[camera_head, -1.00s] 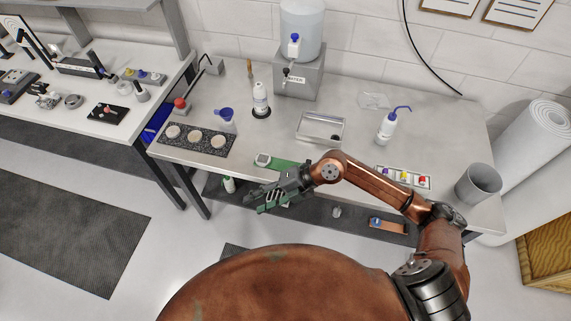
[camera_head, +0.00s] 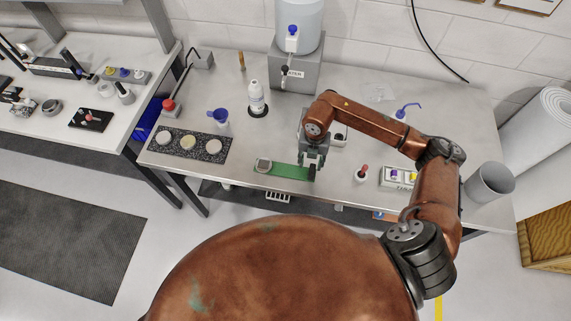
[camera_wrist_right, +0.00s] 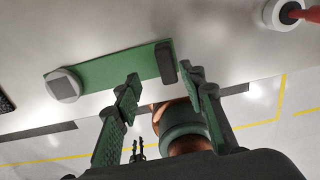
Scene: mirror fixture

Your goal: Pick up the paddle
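A green strip (camera_head: 288,171) lies along the table's front edge, with a pale round-cornered piece (camera_head: 263,164) on its left end and a dark block (camera_head: 312,172) at its right end. I cannot tell which of these, if any, is the paddle. My right gripper (camera_head: 311,161) is over the strip's right end. In the wrist view, the right gripper (camera_wrist_right: 159,75) is open, its fingers on either side of the dark block (camera_wrist_right: 165,62). I cannot tell if they touch it. The strip (camera_wrist_right: 120,68) is otherwise clear.
A dark speckled tray (camera_head: 175,152) with pale discs stands left. A white bottle (camera_head: 256,95), a blue funnel (camera_head: 218,115) and a water dispenser (camera_head: 296,72) are behind.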

